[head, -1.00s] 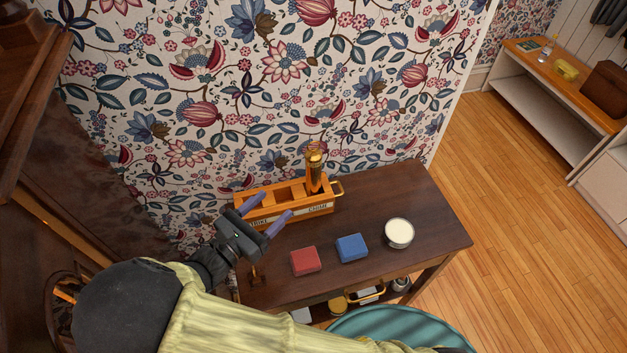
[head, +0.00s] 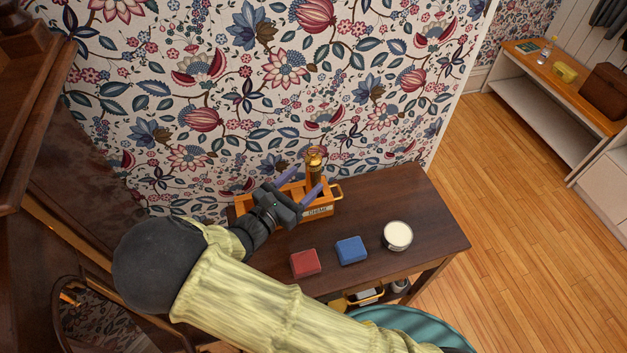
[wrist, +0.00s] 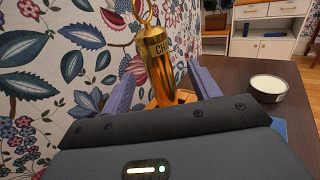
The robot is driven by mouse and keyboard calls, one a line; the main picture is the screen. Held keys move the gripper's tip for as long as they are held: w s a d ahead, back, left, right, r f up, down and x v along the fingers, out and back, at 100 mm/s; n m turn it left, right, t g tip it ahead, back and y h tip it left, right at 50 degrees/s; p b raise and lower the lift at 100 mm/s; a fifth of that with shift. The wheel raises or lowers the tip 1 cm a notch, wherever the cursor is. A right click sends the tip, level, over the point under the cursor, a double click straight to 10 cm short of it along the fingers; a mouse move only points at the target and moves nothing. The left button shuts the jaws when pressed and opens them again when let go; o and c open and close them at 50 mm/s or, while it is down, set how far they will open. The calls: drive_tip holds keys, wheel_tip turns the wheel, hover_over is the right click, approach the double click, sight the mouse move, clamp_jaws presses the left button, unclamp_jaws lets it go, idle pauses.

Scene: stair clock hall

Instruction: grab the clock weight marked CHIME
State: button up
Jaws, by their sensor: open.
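The brass clock weight (head: 314,168) stands upright in the right-hand slot of a wooden rack (head: 320,209) whose front label there reads CHIME. In the wrist view the weight (wrist: 156,68) shows a ring on top and the letters "CH" on its side. My gripper (head: 299,180) is open. Its two purple fingers point at the weight. In the wrist view the weight appears between the fingertips (wrist: 158,78), with gaps on both sides. I cannot tell whether it lies fully between them in depth. My gripper hides the left part of the rack.
The rack stands on a dark wooden table (head: 405,195) against the flowered wall. A red block (head: 305,263), a blue block (head: 351,250) and a round white-topped tin (head: 397,235) sit in front. The table's right end is clear. A dark wooden case rises at left.

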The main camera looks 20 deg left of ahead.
drive_tip(key=shift+x, duration=0.85)
drive_tip(key=shift+w, duration=0.1)
